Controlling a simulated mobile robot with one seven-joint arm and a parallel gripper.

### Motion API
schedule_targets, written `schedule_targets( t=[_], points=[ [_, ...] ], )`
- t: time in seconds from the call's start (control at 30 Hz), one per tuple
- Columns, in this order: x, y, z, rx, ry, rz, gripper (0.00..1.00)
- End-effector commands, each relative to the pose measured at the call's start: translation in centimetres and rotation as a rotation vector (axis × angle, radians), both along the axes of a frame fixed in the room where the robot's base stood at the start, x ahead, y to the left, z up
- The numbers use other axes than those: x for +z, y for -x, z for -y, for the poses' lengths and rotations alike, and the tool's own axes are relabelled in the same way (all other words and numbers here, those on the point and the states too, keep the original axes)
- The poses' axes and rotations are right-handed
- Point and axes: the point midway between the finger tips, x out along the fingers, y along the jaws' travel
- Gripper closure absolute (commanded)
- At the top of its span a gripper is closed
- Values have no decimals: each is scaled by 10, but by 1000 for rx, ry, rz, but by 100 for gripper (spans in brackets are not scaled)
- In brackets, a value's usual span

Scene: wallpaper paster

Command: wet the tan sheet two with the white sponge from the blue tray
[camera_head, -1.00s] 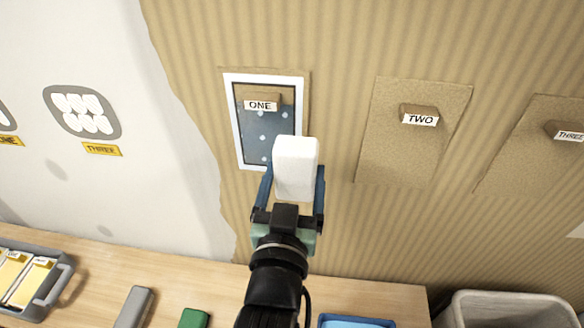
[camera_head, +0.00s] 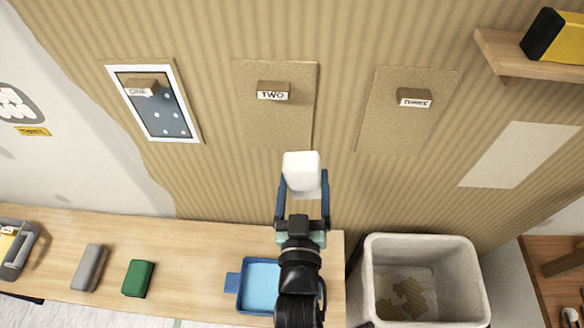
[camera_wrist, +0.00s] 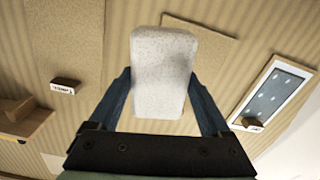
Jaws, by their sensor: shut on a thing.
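My gripper (camera_head: 302,190) is shut on the white sponge (camera_head: 301,170), which sits between the blue fingers and also shows in the wrist view (camera_wrist: 163,70). In the head view the sponge appears just below the lower right part of tan sheet two (camera_head: 275,125). I cannot tell how far it is from the wall. Sheet two hangs under a brown block labelled TWO (camera_head: 273,91). The blue tray (camera_head: 246,290) holds light blue liquid on the bench, and my arm hides its right part.
Sheet one (camera_head: 186,132) has a white-framed dark panel; tan sheet three (camera_head: 378,130) is at right. A grey block (camera_head: 90,268) and green block (camera_head: 138,278) lie on the bench. A bin (camera_head: 372,290) stands right of the bench. A wooden shelf (camera_head: 520,63) juts out upper right.

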Motion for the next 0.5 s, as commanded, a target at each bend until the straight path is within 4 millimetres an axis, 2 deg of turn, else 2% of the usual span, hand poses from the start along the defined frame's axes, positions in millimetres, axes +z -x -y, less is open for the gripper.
schedule_targets(
  t=[0.33, 0.5],
  points=[
    [-1, 1, 1, -1, 1, 0, 76],
    [-1, -8, 1, -1, 1, 2, 76]
  ],
)
